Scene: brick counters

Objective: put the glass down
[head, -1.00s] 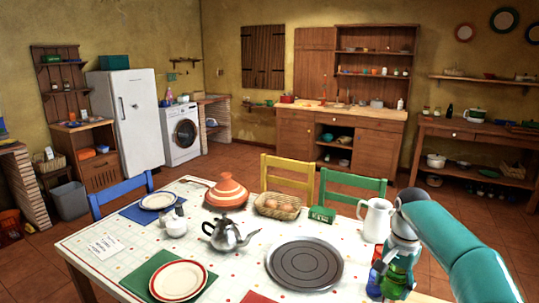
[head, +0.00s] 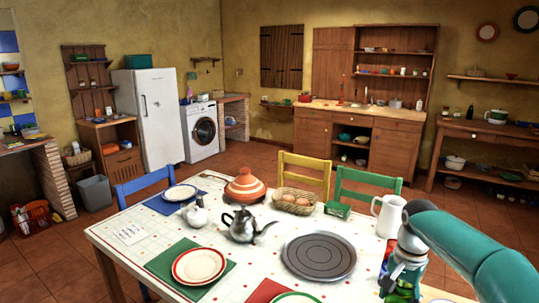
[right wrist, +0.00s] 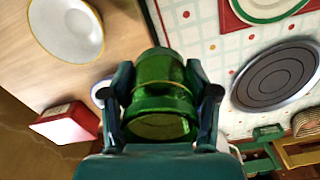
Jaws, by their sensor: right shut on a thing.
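The green glass (right wrist: 160,98) is see-through and stands out clearly in the right wrist view. My right gripper (right wrist: 161,84) is shut on it, with one finger on each side. The glass is partly hidden there by the gripper. I cannot tell how high the glass is above the surface below it. My left gripper is not in view.
A grey round tray (head: 319,256), a white jug (head: 388,215), a metal teapot (head: 243,225), an egg basket (head: 297,202) and plates crowd the table. The right wrist view also shows a yellow-rimmed dish (right wrist: 66,28) and a red box (right wrist: 66,123) beside the patterned cloth.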

